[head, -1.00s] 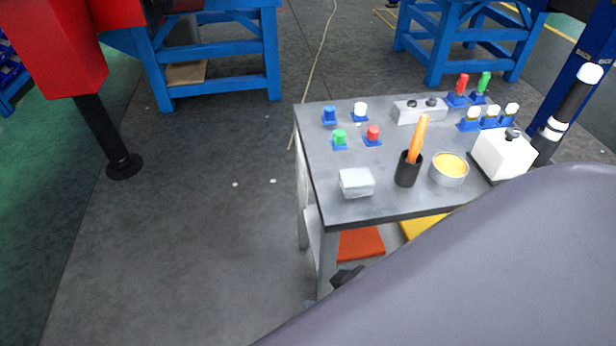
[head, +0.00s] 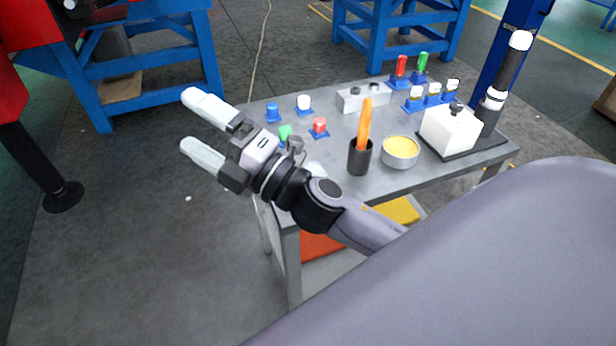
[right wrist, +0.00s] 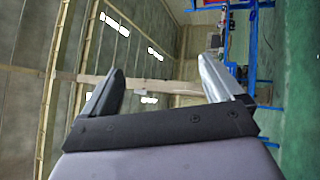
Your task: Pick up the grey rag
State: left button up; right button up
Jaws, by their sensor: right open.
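The grey rag (head: 316,169) is a pale folded pad near the front left of the grey cart top. My right wrist covers most of it in the head view, and only a sliver shows. My right gripper (head: 198,128) reaches past the cart's left edge, with its two pale fingers apart and nothing between them. In the right wrist view the open gripper (right wrist: 160,75) points at the far hall wall, and no rag shows there. My left gripper is not in view.
The cart top (head: 335,188) also bears a black cup (head: 360,157) with an orange-handled tool, a bowl of yellow stuff (head: 400,151), a white box (head: 451,129) and several coloured pieces on blue bases. Open floor (head: 150,240) lies left of the cart.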

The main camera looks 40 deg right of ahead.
jog(key=s+a+n+g+y, duration=0.2)
jog(key=a+n+g+y, duration=0.45)
jog(key=n, duration=0.45)
notch_tip(320, 180, down, 8)
jog(key=n+g+h, duration=0.4)
jog(key=n+g, duration=0.7)
jog(key=n, duration=0.2)
jog(key=w+d+f+n+h, duration=0.1)
jog(key=d+h, duration=0.3)
jog(key=d, duration=0.4)
jog(key=w+d+f+n+g+h, duration=0.1)
jog(key=d+f+h, duration=0.1)
jog(key=d+h, duration=0.3)
jog(key=w+d+f+n+h, duration=0.1)
jog(key=d+h, duration=0.3)
jog(key=d, duration=0.7)
jog(key=shift+d+f+g, duration=0.1)
jog(key=shift+f+g, duration=0.25)
jog(key=shift+f, duration=0.15)
jog(key=shift+d+f+h, duration=0.15)
jog(key=shift+f+h, duration=0.1)
jog(key=shift+f, duration=0.15)
jog(key=shift+f+p, duration=0.5)
jog(key=shift+f, duration=2.55)
jog(key=c, duration=1)
